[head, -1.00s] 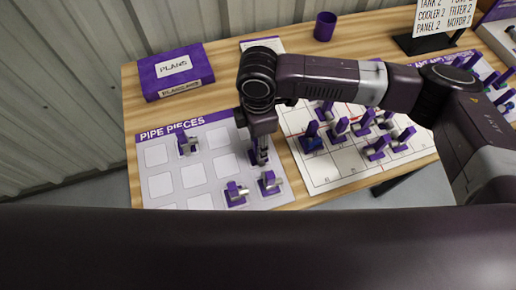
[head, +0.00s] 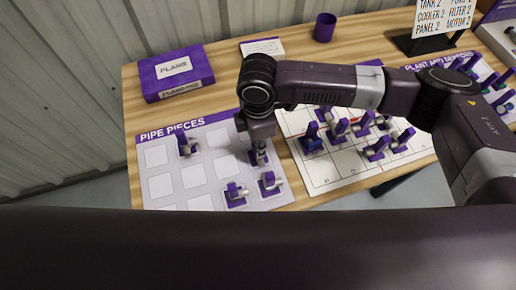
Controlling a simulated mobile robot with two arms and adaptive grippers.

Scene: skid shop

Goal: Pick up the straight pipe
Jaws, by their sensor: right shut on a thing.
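The PIPE PIECES sheet (head: 170,187) lies on the table with a grid of pale squares. My right gripper (head: 259,160) points down over its right edge. It is shut on a piece with purple parts, probably the straight pipe (head: 257,158), which is mostly hidden by the gripper. I cannot tell whether the piece touches the sheet. Other purple and grey pipe pieces stand on the sheet: one at upper left (head: 187,146), one at the lower middle (head: 235,194) and one at the lower right (head: 269,184). My left gripper is not in view.
A purple PLANS box (head: 175,72), a white card (head: 262,46) and a purple cup (head: 325,27) stand at the back. A gridded board (head: 345,165) with several purple pieces lies right of the gripper. A sign (head: 442,18) stands at back right.

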